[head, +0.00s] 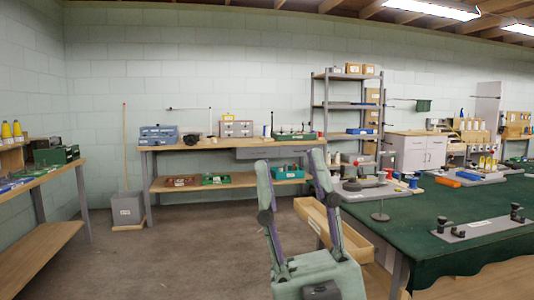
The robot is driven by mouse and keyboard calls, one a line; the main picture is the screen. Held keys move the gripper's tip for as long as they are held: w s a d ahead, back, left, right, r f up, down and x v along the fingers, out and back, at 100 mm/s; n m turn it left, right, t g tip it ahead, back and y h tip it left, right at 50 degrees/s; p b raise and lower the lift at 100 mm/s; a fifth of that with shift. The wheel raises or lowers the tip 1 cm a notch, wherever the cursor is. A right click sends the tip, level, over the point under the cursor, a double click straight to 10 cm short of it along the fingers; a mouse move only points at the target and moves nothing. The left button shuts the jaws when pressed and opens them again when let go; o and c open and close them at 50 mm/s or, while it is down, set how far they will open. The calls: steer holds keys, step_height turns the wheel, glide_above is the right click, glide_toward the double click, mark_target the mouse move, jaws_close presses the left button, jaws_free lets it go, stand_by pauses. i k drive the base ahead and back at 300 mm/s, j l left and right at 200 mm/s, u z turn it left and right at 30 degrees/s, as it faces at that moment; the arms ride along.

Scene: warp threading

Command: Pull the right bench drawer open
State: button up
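A long wooden drawer (350,236) juts out at the left end of the green-topped bench (440,225), below its top. Its open upper side shows, and a small pale label is on its front. I see no contents in the visible part. My gripper (290,162) rises from the bottom middle with its two fingers spread apart and nothing between them. Its right finger overlaps the drawer in the picture and hides part of it; I cannot tell whether they touch. A grey drawer (280,152) under the back workbench top looks shut.
The back workbench (230,184) holds cases and trays. A grey bin (127,210) stands on the floor left of it. A side bench (40,179) is at far left. Clamps and a grey plate (484,228) sit on the green bench. The middle floor is clear.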

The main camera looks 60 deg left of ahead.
mark_target(294, 148)
steer(key=u, duration=1.85)
steer(key=i+j+u, duration=0.3)
steer(key=i, duration=0.15)
steer(key=i+j+u, duration=0.2)
steer(key=i+u, duration=0.15)
steer(key=i, duration=0.15)
steer(key=i+j+u, duration=0.1)
steer(key=i, duration=1.35)
steer(key=i+z, duration=0.15)
steer(key=i, duration=0.6)
steer(key=i+j+z, duration=0.1)
steer(key=i, duration=0.65)
steer(key=i+z, duration=0.35)
steer(key=i, duration=0.35)
steer(key=i+j+z, duration=0.1)
steer(key=i+z, duration=0.2)
steer(key=i, duration=0.35)
steer(key=i+l, duration=0.15)
steer(key=i, duration=0.3)
steer(key=i+l+z, duration=0.1)
steer(key=i, duration=0.4)
steer(key=i+l, duration=0.15)
steer(key=i, duration=0.3)
steer(key=i+l+u, duration=0.15)
steer(key=i+l, duration=0.25)
steer(key=i+l+u, duration=0.2)
steer(key=i+l, duration=0.15)
steer(key=l, duration=0.3)
